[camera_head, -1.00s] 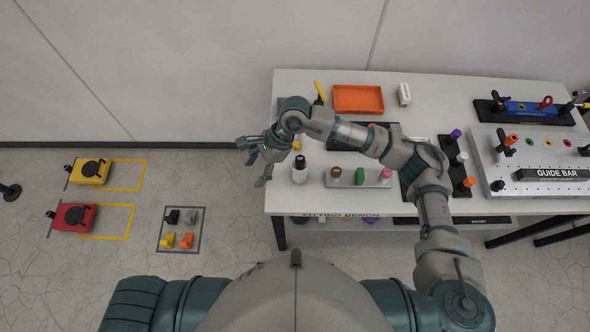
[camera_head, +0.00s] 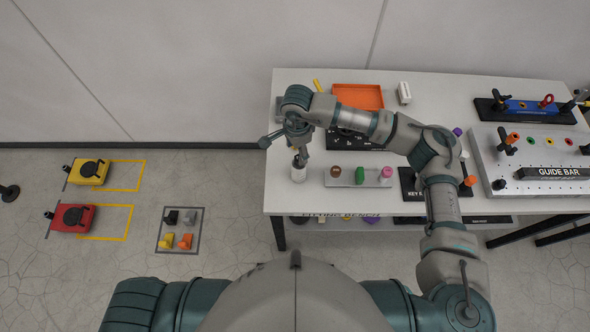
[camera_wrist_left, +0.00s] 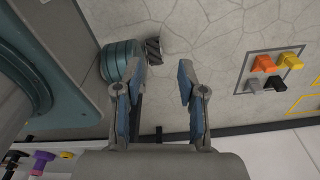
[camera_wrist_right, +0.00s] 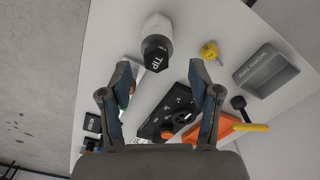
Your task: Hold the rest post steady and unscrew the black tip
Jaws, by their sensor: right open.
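The rest post (camera_wrist_right: 158,28) is a white cylinder with a black tip (camera_wrist_right: 156,53) lettered TIP, seen in the right wrist view. In the head view the post (camera_head: 298,174) stands upright near the table's front left corner. My right gripper (camera_head: 300,155) is over it, pointing down, and partly hides the tip. In the right wrist view my right gripper (camera_wrist_right: 160,75) is open, with the tip just beyond and between its fingertips. My left gripper (camera_wrist_left: 160,65) is open and empty in the left wrist view, over the floor; it is not visible in the head view.
A grey tray (camera_wrist_right: 292,77) and a yellow knobbed part (camera_wrist_right: 210,51) lie near the post. An orange tray (camera_head: 358,86) stands behind. A rack (camera_head: 345,184) with brown, green and pink pieces is right of the post. The guide bar board (camera_head: 530,175) is farther right.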

